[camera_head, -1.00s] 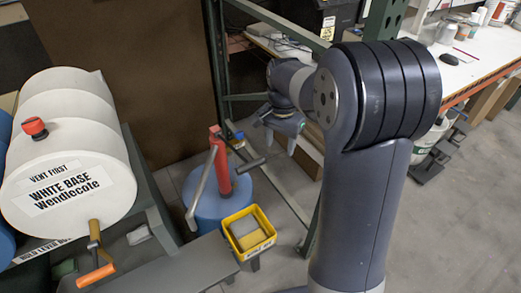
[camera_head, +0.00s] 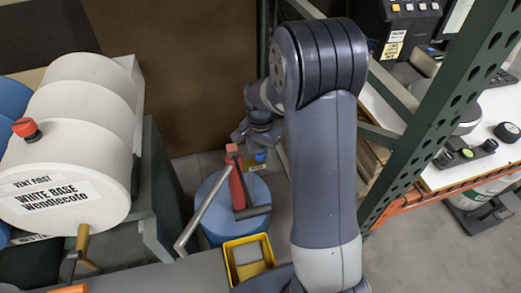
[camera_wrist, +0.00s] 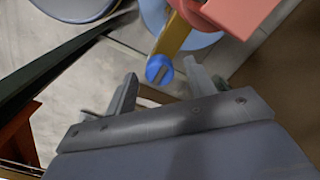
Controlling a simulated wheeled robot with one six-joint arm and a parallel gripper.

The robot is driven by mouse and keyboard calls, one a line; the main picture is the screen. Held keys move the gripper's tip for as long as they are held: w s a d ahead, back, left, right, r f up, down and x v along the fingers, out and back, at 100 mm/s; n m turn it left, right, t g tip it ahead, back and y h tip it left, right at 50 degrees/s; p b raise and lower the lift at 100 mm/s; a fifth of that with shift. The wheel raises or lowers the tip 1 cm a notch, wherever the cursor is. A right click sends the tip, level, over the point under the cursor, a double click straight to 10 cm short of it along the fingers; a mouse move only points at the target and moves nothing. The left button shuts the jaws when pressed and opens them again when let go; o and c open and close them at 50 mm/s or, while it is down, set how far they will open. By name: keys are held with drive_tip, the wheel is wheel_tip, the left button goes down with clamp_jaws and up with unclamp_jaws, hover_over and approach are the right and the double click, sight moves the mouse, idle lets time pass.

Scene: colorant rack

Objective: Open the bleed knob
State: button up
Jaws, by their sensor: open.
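A small round blue knob (camera_wrist: 160,69) with a slot in its face sits at the end of a yellow stub (camera_wrist: 173,36) on the red hand pump. In the wrist view it appears between my open fingertips; I cannot tell how deep between them it lies. In the head view the blue knob (camera_head: 260,156) shows small, just right of the red pump body (camera_head: 237,188), close below my gripper (camera_head: 255,136). My gripper (camera_wrist: 160,77) is open and holds nothing. The pump stands upright on a blue drum (camera_head: 217,209).
A white drum (camera_head: 75,150) with a red cap (camera_head: 26,129) lies at the left. A yellow bin (camera_head: 230,276) stands before the pump. A green rack post (camera_head: 440,115) and a white bench (camera_head: 500,170) are at the right. The pump's grey handle (camera_head: 205,214) sticks out front-left.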

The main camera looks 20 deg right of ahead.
drive_tip(key=shift+f, duration=0.2)
drive_tip(key=c, duration=1)
